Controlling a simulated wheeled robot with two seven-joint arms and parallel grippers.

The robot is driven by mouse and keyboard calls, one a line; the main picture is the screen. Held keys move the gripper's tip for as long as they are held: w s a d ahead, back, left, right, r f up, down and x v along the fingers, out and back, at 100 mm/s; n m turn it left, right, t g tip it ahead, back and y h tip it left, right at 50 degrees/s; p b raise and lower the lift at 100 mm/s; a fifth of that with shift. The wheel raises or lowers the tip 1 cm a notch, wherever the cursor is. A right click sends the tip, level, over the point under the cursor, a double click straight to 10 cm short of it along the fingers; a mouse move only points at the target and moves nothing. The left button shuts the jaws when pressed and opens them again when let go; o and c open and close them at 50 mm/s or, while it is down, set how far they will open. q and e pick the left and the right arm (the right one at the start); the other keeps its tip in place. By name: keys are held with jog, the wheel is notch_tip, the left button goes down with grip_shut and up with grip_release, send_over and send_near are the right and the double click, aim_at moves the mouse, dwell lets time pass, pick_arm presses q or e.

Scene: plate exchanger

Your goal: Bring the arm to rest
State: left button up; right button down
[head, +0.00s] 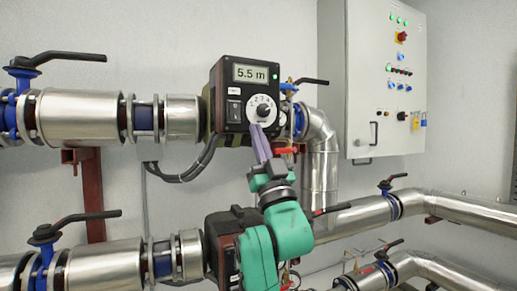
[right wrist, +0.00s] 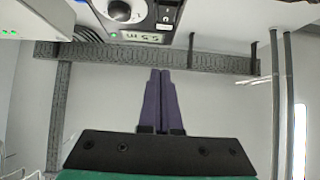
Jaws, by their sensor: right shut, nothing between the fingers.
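My right arm, green with dark joints, reaches up from the bottom middle of the head view. Its right gripper (head: 258,132) has purple fingers held together, with nothing between them. The fingertips show just below the dial (head: 264,109) of the black pump control box (head: 231,74); I cannot tell whether they touch it. The box display reads 5.5 m. In the right wrist view the shut fingers (right wrist: 160,74) point toward the box (right wrist: 145,22), which appears upside down at the top. My left gripper is not in view.
Upper pipes (head: 83,116) run to both sides of the box, with a blue valve and black lever (head: 58,59) at left. A second pump (head: 222,240) and lower pipes (head: 440,209) lie below. A grey cabinet (head: 372,80) hangs at right. Bare wall shows at upper left.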

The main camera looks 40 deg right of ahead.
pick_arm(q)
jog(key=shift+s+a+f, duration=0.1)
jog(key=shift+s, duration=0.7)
